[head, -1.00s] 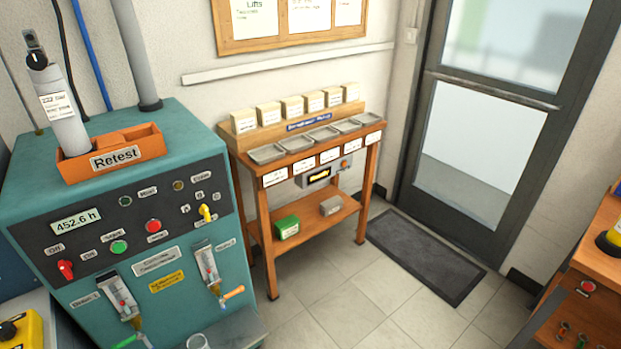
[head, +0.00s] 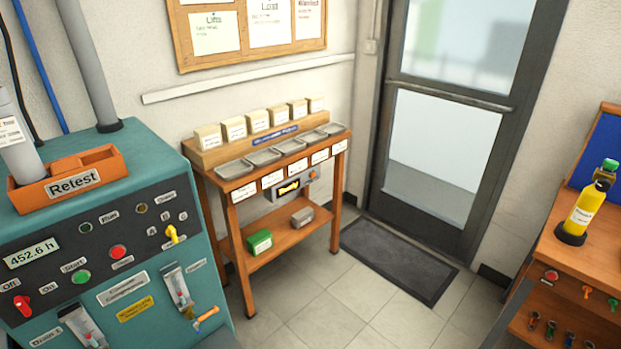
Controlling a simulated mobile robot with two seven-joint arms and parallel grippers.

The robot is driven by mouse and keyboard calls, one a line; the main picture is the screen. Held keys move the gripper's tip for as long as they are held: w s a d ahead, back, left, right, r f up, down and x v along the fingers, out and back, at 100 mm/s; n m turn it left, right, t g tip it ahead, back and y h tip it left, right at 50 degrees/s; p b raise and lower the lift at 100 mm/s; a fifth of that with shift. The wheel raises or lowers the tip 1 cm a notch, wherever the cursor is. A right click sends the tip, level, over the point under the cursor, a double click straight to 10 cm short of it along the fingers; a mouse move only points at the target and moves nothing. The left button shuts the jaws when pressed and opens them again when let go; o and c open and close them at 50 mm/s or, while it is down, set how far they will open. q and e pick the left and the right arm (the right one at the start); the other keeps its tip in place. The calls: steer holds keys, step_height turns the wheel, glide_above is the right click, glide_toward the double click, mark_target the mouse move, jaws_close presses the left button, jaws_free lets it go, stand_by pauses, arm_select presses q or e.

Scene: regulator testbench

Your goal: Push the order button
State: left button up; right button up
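No button in view carries a readable "order" label. A small grey box (head: 289,188) with a lit yellow display hangs under the front edge of the wooden shelf stand (head: 283,227). A small orange-red button (head: 312,175) sits at the box's right end. Another red button (head: 551,276) is on the front of the orange workbench at the right. The teal machine at the left has a green button (head: 81,278) labelled Start and a red button (head: 118,252). Neither of my grippers is in view.
The teal machine (head: 150,215) stands close at the left, with an orange Retest tray (head: 110,166) on top. The orange workbench (head: 577,250) is at the right, bearing a yellow bottle (head: 582,210). Tiled floor (head: 335,308) and a dark mat (head: 398,258) lie clear between them.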

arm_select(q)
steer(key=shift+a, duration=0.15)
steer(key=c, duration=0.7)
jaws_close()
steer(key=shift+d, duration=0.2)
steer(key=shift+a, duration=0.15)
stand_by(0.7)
